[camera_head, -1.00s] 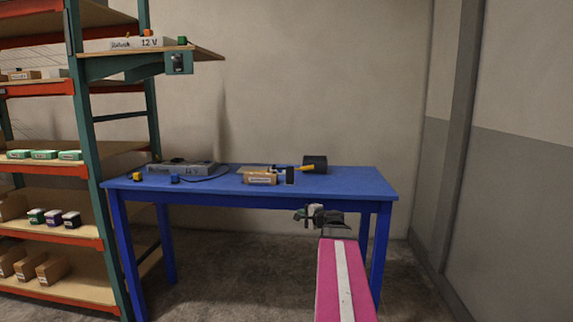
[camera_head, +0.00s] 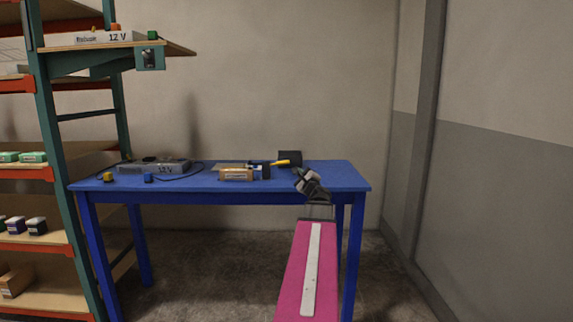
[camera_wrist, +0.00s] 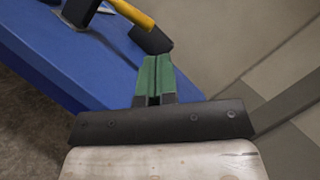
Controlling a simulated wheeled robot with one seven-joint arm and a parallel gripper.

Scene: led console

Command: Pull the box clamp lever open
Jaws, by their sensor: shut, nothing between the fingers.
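The box clamp sits on the blue table, right of its middle; its yellow lever (camera_head: 282,163) sticks out to the right. A light tan box (camera_head: 236,174) with a label lies at the clamp's left, beside a dark upright block (camera_head: 265,172). In the wrist view the yellow lever (camera_wrist: 133,14) shows at the top, ending near a black block (camera_wrist: 152,41). My gripper (camera_head: 300,172) is at the table's front right, to the right of the clamp. In the wrist view its green fingers (camera_wrist: 154,62) are together and empty, apart from the lever.
The blue table (camera_head: 340,177) has bare room at its right end. A shelf rack (camera_head: 55,130) stands left; a wall is at right.

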